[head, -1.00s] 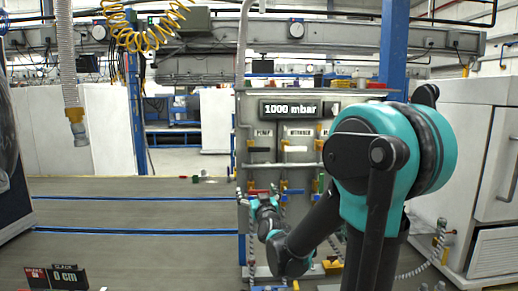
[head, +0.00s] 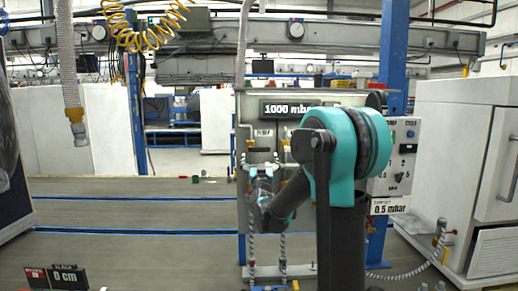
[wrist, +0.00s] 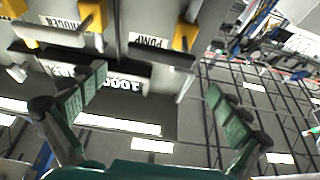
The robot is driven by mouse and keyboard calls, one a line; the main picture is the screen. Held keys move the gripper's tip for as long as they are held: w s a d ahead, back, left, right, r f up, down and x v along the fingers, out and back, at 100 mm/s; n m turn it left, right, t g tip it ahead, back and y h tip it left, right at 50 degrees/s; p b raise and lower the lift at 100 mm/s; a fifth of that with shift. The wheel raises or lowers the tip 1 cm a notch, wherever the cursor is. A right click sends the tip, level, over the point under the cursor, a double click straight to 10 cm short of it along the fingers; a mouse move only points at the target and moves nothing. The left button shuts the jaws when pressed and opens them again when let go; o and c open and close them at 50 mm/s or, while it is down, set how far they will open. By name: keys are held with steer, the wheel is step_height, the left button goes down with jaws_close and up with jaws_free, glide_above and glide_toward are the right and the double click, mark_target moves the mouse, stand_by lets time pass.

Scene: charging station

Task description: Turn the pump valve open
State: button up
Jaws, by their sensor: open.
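The panel (head: 245,115) stands at the middle of the head view, with a PUMP label (head: 264,133) on its upper left. The wrist view shows the panel upside down, with the PUMP label (wrist: 148,41) at top centre. A yellow fitting (wrist: 186,36) with a pale rod sits beside this label, and another yellow fitting (wrist: 93,17) is by the NITROGEN label (wrist: 58,22). I cannot tell which fitting is the pump valve's handle. My gripper (wrist: 157,82) is open, its fingers apart in front of the panel. Nothing is clearly gripped.
The pressure display (head: 287,110) reads 1000 mbar, partly behind my arm. A control box (head: 402,150) with a 0.5 mbar sign (head: 390,206) stands to the right. A white cabinet (head: 490,150) is at far right.

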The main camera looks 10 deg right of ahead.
mark_target(259, 148)
steer(key=x, duration=0.7)
steer(key=shift+f, duration=0.1)
steer(key=shift+c, duration=0.5)
steer(key=c, duration=1.5)
